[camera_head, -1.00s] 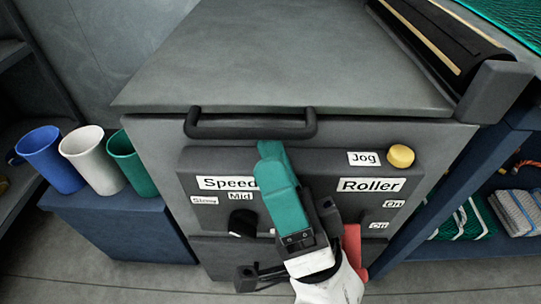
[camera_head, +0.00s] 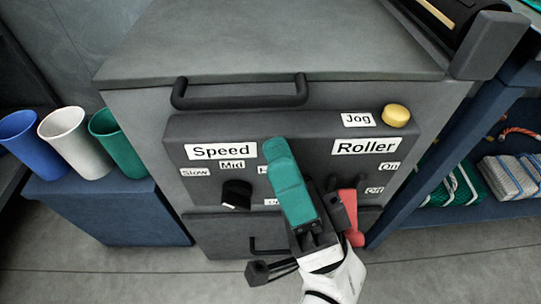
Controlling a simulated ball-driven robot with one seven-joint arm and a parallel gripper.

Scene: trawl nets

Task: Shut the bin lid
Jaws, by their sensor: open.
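No part is plainly marked as the bin lid. A grey cabinet (camera_head: 135,105) fills the middle of the view, with a flat grey top (camera_head: 280,40). A dark bar handle (camera_head: 240,100) is fixed at the upper front, just under the top's front edge. I cannot tell whether this top is the lid. My gripper (camera_head: 312,172) is in front of the control panel, below and to the right of the handle, apart from it. Its teal finger is on the left and its red finger on the right. It is open and seems empty. It hides part of the panel.
The control panel (camera_head: 320,130) has a black speed knob (camera_head: 237,195) and a yellow Jog button (camera_head: 396,115). A lower handle (camera_head: 268,245) sits below it. Blue, white and green cups stand on a blue block (camera_head: 100,205) at left. A blue shelf (camera_head: 440,165) with nets stands at right.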

